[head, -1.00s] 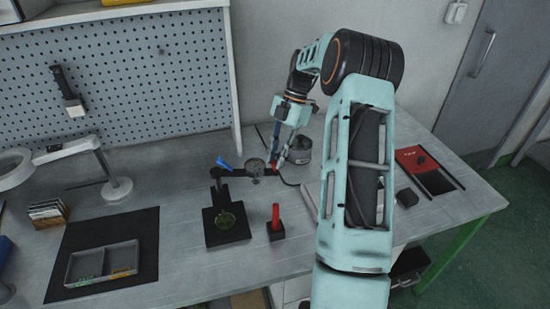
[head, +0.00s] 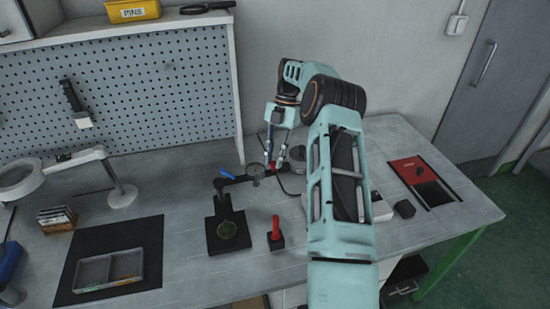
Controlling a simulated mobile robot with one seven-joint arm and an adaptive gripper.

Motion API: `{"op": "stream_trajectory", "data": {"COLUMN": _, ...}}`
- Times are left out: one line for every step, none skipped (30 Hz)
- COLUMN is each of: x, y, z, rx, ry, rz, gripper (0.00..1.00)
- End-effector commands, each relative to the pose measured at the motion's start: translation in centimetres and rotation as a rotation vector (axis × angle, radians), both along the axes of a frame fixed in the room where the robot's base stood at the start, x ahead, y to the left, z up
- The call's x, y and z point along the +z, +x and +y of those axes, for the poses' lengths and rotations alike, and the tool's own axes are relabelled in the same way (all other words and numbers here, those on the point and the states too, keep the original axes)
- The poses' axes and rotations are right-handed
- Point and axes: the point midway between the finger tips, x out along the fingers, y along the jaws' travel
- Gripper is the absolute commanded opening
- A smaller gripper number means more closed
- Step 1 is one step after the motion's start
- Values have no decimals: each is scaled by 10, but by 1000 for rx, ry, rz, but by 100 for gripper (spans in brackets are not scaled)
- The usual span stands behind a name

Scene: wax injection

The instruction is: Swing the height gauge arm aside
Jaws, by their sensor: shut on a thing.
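The height gauge (head: 222,203) stands on the bench with its black base and a green round piece (head: 227,230) on it. Its black arm (head: 238,180) reaches right and slightly back from the post, carrying a round dial (head: 256,171). A blue lever (head: 227,173) sits at the post end. My gripper (head: 274,166) is shut on the red end (head: 273,168) of the gauge arm, which shows between its fingers. The fingers partly hide this end.
A red-handled tool in a black block (head: 276,235) stands right of the gauge base. A grey tray (head: 108,269) lies on a black mat at left. A magnifier lamp (head: 121,194) stands at left. A dark round container (head: 298,156) is behind my arm.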

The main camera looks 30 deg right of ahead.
Motion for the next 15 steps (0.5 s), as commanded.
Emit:
{"op": "stream_trajectory", "data": {"x": 0, "y": 0, "z": 0, "rx": 1, "ry": -1, "rz": -1, "gripper": 0}}
{"op": "stream_trajectory", "data": {"x": 0, "y": 0, "z": 0, "rx": 1, "ry": -1, "rz": -1, "gripper": 0}}
{"op": "stream_trajectory", "data": {"x": 0, "y": 0, "z": 0, "rx": 1, "ry": -1, "rz": -1, "gripper": 0}}
{"op": "stream_trajectory", "data": {"x": 0, "y": 0, "z": 0, "rx": 1, "ry": -1, "rz": -1, "gripper": 0}}
{"op": "stream_trajectory", "data": {"x": 0, "y": 0, "z": 0, "rx": 1, "ry": -1, "rz": -1, "gripper": 0}}
{"op": "stream_trajectory", "data": {"x": 0, "y": 0, "z": 0, "rx": 1, "ry": -1, "rz": -1, "gripper": 0}}
{"op": "stream_trajectory", "data": {"x": 0, "y": 0, "z": 0, "rx": 1, "ry": -1, "rz": -1, "gripper": 0}}
{"op": "stream_trajectory", "data": {"x": 0, "y": 0, "z": 0, "rx": 1, "ry": -1, "rz": -1, "gripper": 0}}
{"op": "stream_trajectory", "data": {"x": 0, "y": 0, "z": 0, "rx": 1, "ry": -1, "rz": -1, "gripper": 22}}
{"op": "stream_trajectory", "data": {"x": 0, "y": 0, "z": 0, "rx": 1, "ry": 0, "rz": -2, "gripper": 26}}
{"op": "stream_trajectory", "data": {"x": 0, "y": 0, "z": 0, "rx": 1, "ry": -1, "rz": -1, "gripper": 29}}
{"op": "stream_trajectory", "data": {"x": 0, "y": 0, "z": 0, "rx": 0, "ry": 0, "rz": -1, "gripper": 33}}
{"op": "stream_trajectory", "data": {"x": 0, "y": 0, "z": 0, "rx": 0, "ry": 1, "rz": -1, "gripper": 35}}
{"op": "stream_trajectory", "data": {"x": 0, "y": 0, "z": 0, "rx": 0, "ry": 1, "rz": -1, "gripper": 35}}
{"op": "stream_trajectory", "data": {"x": 0, "y": 0, "z": 0, "rx": 0, "ry": 1, "rz": -1, "gripper": 35}}
